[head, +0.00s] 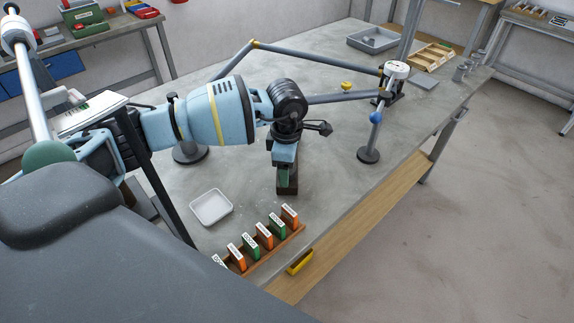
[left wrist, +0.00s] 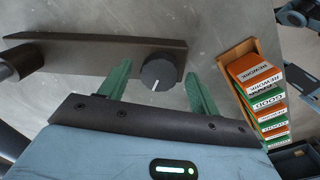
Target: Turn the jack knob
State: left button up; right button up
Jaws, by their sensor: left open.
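The jack knob (left wrist: 157,75) is a round black dial with a white pointer line. It sits at the end of a dark flat bar (left wrist: 95,52) in the left wrist view. My left gripper (left wrist: 158,80) is open, with one green finger on each side of the knob and visible gaps to both. I cannot tell how far the fingertips reach down beside it. In the head view my left gripper (head: 286,178) points down over the bench, and the knob is hidden there. My right gripper is out of view.
A wooden rack (head: 265,247) of orange and green cards stands near the bench's front edge, with a white tray (head: 211,207) to its left. A frame of grey tubes (head: 318,57) stands behind my arm, with a white dial gauge (head: 396,70) at its right corner. A yellow block (head: 300,262) lies by the edge.

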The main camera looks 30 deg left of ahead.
pick_arm(q)
notch_tip(320, 180, up, 8)
jog(key=shift+s+f, duration=0.15)
jog(key=shift+f, duration=0.05)
dwell(0.7)
